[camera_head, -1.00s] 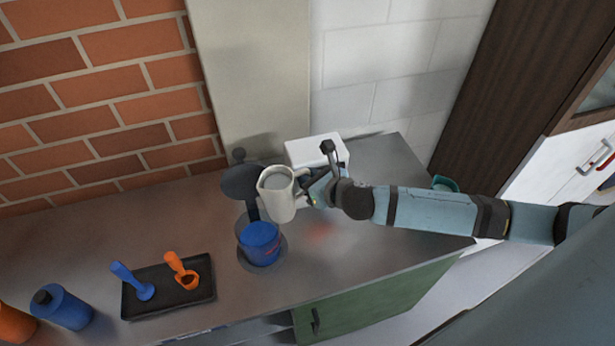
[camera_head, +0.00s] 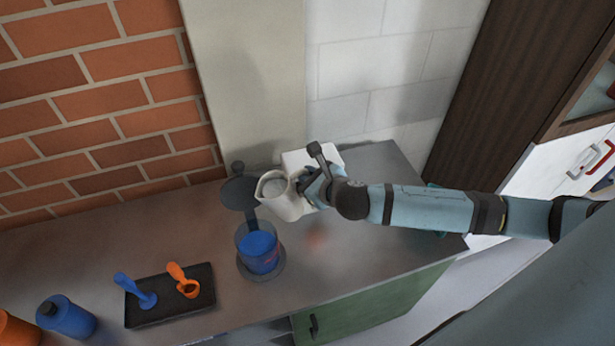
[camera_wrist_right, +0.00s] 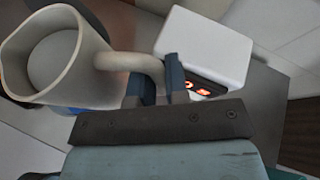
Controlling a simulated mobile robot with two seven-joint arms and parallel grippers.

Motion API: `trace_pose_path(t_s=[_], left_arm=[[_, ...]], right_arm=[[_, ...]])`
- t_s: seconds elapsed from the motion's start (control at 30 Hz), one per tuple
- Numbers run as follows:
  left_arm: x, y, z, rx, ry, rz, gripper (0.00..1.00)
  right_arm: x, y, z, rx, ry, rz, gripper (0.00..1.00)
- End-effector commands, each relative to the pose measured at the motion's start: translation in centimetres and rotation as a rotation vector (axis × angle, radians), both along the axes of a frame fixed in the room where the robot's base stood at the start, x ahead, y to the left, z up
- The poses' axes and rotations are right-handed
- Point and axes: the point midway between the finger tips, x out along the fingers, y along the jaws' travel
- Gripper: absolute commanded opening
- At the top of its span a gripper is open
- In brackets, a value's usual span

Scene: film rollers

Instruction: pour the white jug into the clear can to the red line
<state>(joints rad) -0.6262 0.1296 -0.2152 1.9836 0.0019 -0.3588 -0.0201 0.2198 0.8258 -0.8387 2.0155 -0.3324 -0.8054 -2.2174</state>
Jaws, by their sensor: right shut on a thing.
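The white jug (camera_head: 284,203) is held in the air at the back of the counter, tilted with its mouth toward the left. My right gripper (camera_head: 317,187) is shut on its handle. In the right wrist view the jug (camera_wrist_right: 85,75) shows a pale content inside, and the gripper (camera_wrist_right: 158,90) closes around the handle. The clear can (camera_head: 243,233) stands below and left of the jug on a round dark base, with blue inside. A small reddish mark shows low on its side; the red line is too small to read. No stream is visible. My left gripper is out of view.
A white box (camera_head: 300,160) with a lit red display (camera_wrist_right: 198,88) stands behind the jug. A dark round disc (camera_head: 238,194) is behind the can. A black tray (camera_head: 200,300) with blue and orange scoops and a blue bottle (camera_head: 68,318) are at left.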

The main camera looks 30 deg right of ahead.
Motion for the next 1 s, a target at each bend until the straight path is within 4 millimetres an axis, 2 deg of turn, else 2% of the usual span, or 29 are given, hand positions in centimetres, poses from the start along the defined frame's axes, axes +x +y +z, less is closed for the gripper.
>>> trace_pose_path(t_s=[0.5,1.0], left_arm=[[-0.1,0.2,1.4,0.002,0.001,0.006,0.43],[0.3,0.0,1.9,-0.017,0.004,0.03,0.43]], right_arm=[[0.0,0.0,2.5,-0.15,-0.012,0.0,0.0],[0.0,0.3,4.7,-0.313,-0.021,0.0,0.0]])
